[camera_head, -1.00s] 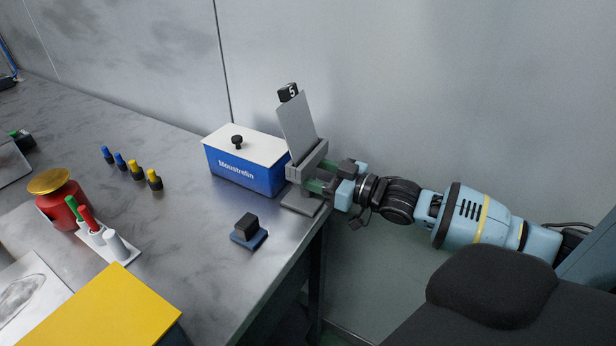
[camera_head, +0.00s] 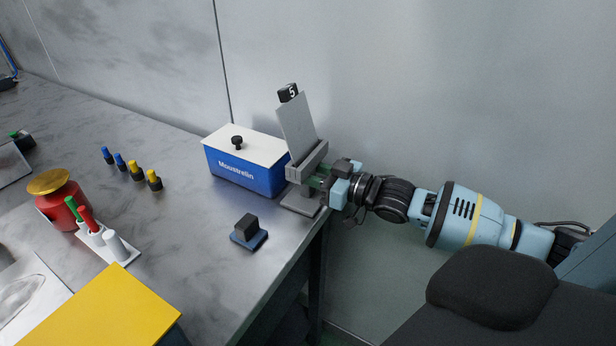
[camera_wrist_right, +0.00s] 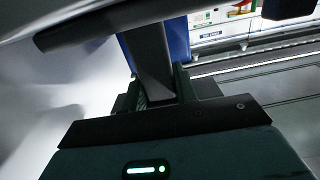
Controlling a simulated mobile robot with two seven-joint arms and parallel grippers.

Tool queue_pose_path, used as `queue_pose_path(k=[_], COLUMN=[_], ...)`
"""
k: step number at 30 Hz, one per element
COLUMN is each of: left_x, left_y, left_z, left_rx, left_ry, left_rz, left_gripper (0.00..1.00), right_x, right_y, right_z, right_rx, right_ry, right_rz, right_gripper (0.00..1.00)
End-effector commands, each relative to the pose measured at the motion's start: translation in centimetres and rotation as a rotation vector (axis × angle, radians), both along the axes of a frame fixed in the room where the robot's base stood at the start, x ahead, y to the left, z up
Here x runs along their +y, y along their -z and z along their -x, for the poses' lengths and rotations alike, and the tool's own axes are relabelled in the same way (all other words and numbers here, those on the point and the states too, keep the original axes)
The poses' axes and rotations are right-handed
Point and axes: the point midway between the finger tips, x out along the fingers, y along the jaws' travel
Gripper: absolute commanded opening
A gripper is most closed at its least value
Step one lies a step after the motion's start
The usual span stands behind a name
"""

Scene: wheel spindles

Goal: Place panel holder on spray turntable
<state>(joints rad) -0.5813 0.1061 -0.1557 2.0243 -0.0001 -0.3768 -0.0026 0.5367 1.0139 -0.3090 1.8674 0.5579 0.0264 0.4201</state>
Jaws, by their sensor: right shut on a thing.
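The panel holder (camera_head: 307,163) stands upright at the right end of the metal table, on a flat grey base. It carries a tilted grey panel with a black "5" tag on top. My right gripper (camera_head: 320,182) reaches it from the right and is shut on its post, below the panel slot. In the right wrist view, the dark post (camera_wrist_right: 150,62) rises between the fingers. The fingertips are partly hidden. My left gripper is not in view. I cannot make out a spray turntable in these views.
A blue box with a white lid (camera_head: 245,165) stands close to the left of the holder. A black block on a blue base (camera_head: 249,232) is in front. Coloured pegs, a red pot (camera_head: 63,205), a marker stand and a yellow panel (camera_head: 100,315) are further left. The wall is behind.

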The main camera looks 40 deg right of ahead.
Motion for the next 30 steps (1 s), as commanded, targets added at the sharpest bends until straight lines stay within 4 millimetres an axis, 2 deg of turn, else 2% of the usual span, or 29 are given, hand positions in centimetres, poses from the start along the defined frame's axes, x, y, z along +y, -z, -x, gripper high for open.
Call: queue_pose_path(k=[8,15,23,30], left_x=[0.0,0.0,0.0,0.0], left_y=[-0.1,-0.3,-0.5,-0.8], left_z=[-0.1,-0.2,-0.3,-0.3], left_rx=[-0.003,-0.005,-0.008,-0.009], left_ry=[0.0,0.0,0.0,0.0], left_rz=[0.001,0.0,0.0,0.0], left_gripper=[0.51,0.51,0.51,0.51], right_x=[0.0,0.0,0.2,0.5], right_y=[-0.9,-4.0,-3.9,-4.1], right_z=[0.0,0.0,2.6,5.9], right_rx=[-0.007,-0.006,-0.001,0.001], right_ry=[-0.001,-0.001,-0.002,-0.001], right_rz=[0.0,0.001,-0.002,-0.002], right_gripper=[0.0,0.0,0.0,0.0])
